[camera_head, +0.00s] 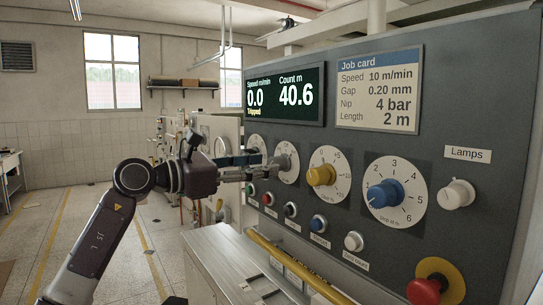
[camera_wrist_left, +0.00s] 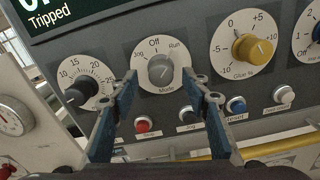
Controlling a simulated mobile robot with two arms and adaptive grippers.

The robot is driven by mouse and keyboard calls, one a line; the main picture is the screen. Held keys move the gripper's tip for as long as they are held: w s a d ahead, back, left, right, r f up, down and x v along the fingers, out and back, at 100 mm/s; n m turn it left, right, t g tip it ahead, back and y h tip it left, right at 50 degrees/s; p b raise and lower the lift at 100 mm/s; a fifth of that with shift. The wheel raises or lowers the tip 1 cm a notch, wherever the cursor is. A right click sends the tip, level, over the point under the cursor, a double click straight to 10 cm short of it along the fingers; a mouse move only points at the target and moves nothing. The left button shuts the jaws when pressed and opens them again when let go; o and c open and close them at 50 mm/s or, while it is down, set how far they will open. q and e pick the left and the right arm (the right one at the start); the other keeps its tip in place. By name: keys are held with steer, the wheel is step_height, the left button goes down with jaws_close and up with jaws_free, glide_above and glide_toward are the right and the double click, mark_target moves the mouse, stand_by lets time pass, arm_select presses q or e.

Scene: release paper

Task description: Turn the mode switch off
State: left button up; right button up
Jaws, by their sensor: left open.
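The mode switch (camera_wrist_left: 160,70) is a grey knob on a white dial marked Jog, Off and Run. It is near the middle of the left wrist view; I cannot tell surely which mark its pointer faces. In the head view the mode switch (camera_head: 287,162) is partly hidden by my fingertips. My left gripper (camera_head: 262,166) reaches in from the left, in front of the panel. In the left wrist view my left gripper (camera_wrist_left: 166,88) is open, one finger on each side below the knob, with nothing held. My right gripper is in neither view.
A dark knob (camera_wrist_left: 78,96) is left of the switch, a yellow knob (camera_head: 320,175) and a blue knob (camera_head: 384,193) right. Several push buttons, including a red one (camera_wrist_left: 142,125), sit below. A yellow bar (camera_head: 290,265) runs low along the panel. The display (camera_head: 285,95) reads 0.0, Tripped.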

mark_target(272, 163)
arm_select(q)
steer(key=p+x, duration=0.1)
steer(key=x, duration=0.1)
steer(key=shift+w+d+r, duration=0.1)
steer(key=shift+d+r, duration=0.1)
steer(key=shift+d, duration=0.05)
steer(key=shift+w+d+f, duration=0.2)
steer(key=shift+w+d, duration=0.1)
steer(key=shift+d, duration=0.05)
steer(key=c, duration=1.2)
steer(key=shift+o, duration=0.2)
